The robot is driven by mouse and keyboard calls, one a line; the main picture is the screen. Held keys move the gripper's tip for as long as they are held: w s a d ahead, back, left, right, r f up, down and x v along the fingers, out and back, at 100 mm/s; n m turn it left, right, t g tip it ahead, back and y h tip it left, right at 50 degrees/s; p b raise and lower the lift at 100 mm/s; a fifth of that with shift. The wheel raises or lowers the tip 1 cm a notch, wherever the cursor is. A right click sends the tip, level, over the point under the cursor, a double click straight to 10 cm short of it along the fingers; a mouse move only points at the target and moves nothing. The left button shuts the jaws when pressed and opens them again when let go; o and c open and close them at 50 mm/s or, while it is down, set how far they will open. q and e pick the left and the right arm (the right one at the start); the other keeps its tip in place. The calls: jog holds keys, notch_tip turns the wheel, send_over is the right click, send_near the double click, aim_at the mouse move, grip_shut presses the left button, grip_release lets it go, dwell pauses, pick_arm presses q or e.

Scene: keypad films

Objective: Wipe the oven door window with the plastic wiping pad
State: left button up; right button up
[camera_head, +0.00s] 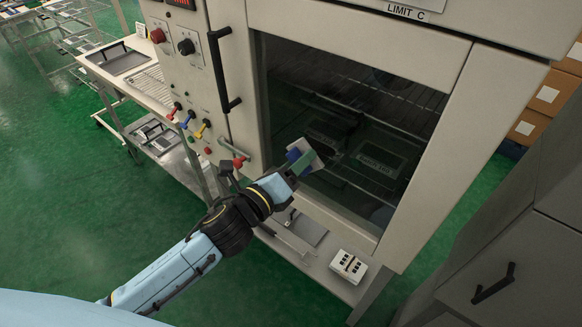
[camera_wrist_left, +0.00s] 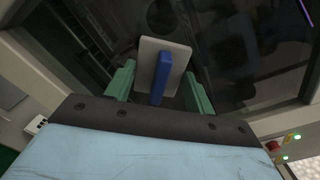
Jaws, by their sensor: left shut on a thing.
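The oven door window (camera_head: 395,125) is a dark glass pane in a cream oven front, with racks and labelled trays visible through it. My left gripper (camera_head: 292,168) is at the lower left of the window. It is shut on the blue grip of the wiping pad (camera_head: 311,157), a pale flat plate facing the glass. In the left wrist view the pad (camera_wrist_left: 149,60) stands between the green fingers of my left gripper (camera_wrist_left: 156,88), with its blue grip towards me. The pad is close to the glass; I cannot tell whether it touches. My right gripper is not in view.
The black door handle (camera_head: 225,70) and a panel with a knob (camera_head: 187,47) and coloured levers (camera_head: 187,118) are left of the window. A shelf below holds a small white box (camera_head: 348,266). A grey cabinet (camera_head: 530,235) stands at right; cardboard boxes (camera_head: 545,95) are behind.

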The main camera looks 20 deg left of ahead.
aim_at(318, 166)
pick_arm(q)
jog(key=shift+x, duration=1)
dwell(0.5)
jog(key=shift+s+d+p, duration=0.1)
jog(key=shift+s+d, duration=0.15)
jog(key=shift+d, duration=0.35)
jog(key=shift+s+d+p, duration=0.1)
jog(key=shift+s+d, duration=0.2)
jog(key=shift+d, duration=0.35)
jog(key=shift+s+d+p, duration=0.1)
jog(key=shift+s+d, duration=0.15)
jog(key=shift+d, duration=0.35)
jog(key=shift+o, duration=0.2)
jog(key=shift+w+r, duration=0.1)
jog(key=shift+w, duration=0.05)
jog(key=shift+c, duration=0.2)
jog(key=shift+o, duration=0.2)
jog(key=shift+w+a+p, duration=0.2)
jog(key=shift+w+a, duration=0.05)
jog(key=shift+a, duration=0.4)
jog(key=shift+w+a+p, duration=0.15)
jog(key=shift+w+a, duration=0.15)
jog(key=shift+a, duration=0.3)
jog(key=shift+w+a+p, duration=0.2)
jog(key=shift+w+a, duration=0.05)
jog(key=shift+a, duration=0.4)
jog(key=shift+s, duration=0.1)
